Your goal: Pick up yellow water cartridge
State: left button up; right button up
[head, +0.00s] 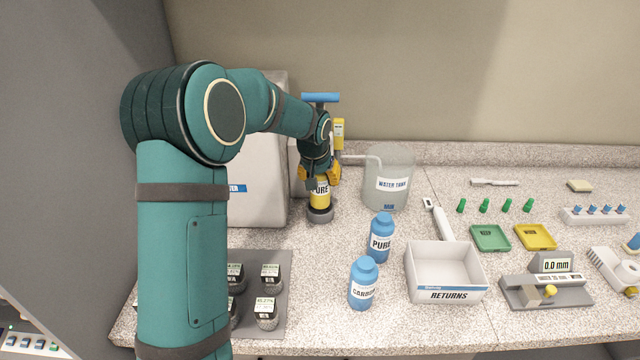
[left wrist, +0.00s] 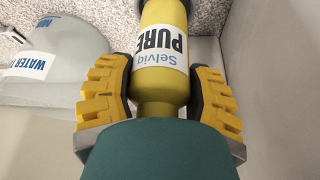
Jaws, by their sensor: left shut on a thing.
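The yellow water cartridge (head: 320,195) stands upright at the back of the counter, its lower end in a dark round base. Its label reads "PURE", and it also shows in the left wrist view (left wrist: 162,75). My left gripper (head: 319,172) is around the upper part of the cartridge, shut on it from above. In the left wrist view its yellow-padded fingers (left wrist: 160,95) lie on both sides of the cartridge's neck. The cartridge's top is hidden by the gripper. My right gripper is not in view.
A clear water tank (head: 388,190) stands just right of the cartridge, with a pale pipe reaching toward it. A large grey unit (head: 262,195) is close on the left. Blue bottles (head: 381,240) and a white returns box (head: 445,258) stand in front to the right.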

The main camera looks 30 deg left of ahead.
pick_arm(q)
jog(key=s+d, duration=0.2)
jog(key=s, duration=0.6)
jog(key=s+d, duration=0.3)
jog(key=s, duration=0.6)
jog(key=shift+b, duration=0.3)
